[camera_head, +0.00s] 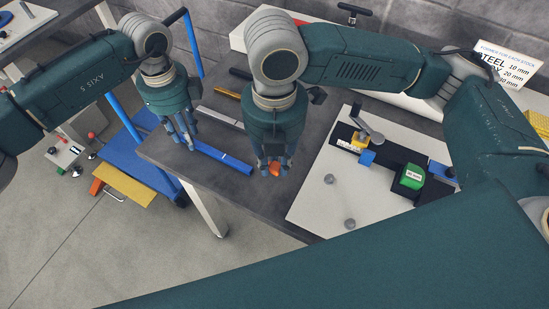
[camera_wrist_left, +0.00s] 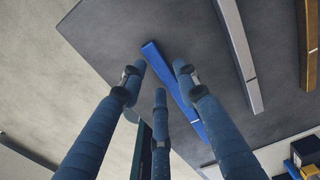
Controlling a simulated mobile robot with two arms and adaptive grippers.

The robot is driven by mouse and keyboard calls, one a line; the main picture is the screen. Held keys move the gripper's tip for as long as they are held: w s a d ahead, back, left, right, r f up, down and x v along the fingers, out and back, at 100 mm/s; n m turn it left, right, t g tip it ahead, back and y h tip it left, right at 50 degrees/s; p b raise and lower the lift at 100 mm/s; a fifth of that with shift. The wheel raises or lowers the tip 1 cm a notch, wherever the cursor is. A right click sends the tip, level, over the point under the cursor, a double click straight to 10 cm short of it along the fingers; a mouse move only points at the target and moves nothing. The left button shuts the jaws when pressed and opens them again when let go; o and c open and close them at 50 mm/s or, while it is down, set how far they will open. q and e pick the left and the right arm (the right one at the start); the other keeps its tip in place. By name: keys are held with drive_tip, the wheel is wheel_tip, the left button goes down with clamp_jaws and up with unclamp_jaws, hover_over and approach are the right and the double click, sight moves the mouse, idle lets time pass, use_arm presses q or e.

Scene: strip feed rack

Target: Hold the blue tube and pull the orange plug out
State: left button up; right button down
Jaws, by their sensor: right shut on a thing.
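The blue tube (camera_head: 226,160) lies on the dark table near its front edge. In the left wrist view the tube (camera_wrist_left: 174,82) runs diagonally beyond the fingers. My left gripper (camera_head: 186,138) hangs over the tube's left part. Its fingers (camera_wrist_left: 158,76) are spread, with no clear contact on the tube. My right gripper (camera_head: 273,167) is shut on the orange plug (camera_head: 275,169), to the right of the tube's right end. A gap shows between plug and tube in the head view. The fingers partly hide the plug.
Grey (camera_head: 221,117) and brown (camera_head: 227,92) strips lie behind the tube. A white board (camera_head: 319,210) at right carries knobs, a green block (camera_head: 412,176) and a small blue block (camera_head: 366,158). A blue cart (camera_head: 127,157) stands on the floor at left.

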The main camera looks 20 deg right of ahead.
use_arm(q)
drive_tip(key=shift+r, duration=0.1)
drive_tip(key=o, duration=0.6)
drive_tip(key=shift+c, duration=0.2)
drive_tip(key=c, duration=0.7)
drive_tip(key=shift+o, duration=0.2)
wheel_tip(320, 180, up, 8)
idle(0.3)
idle(0.5)
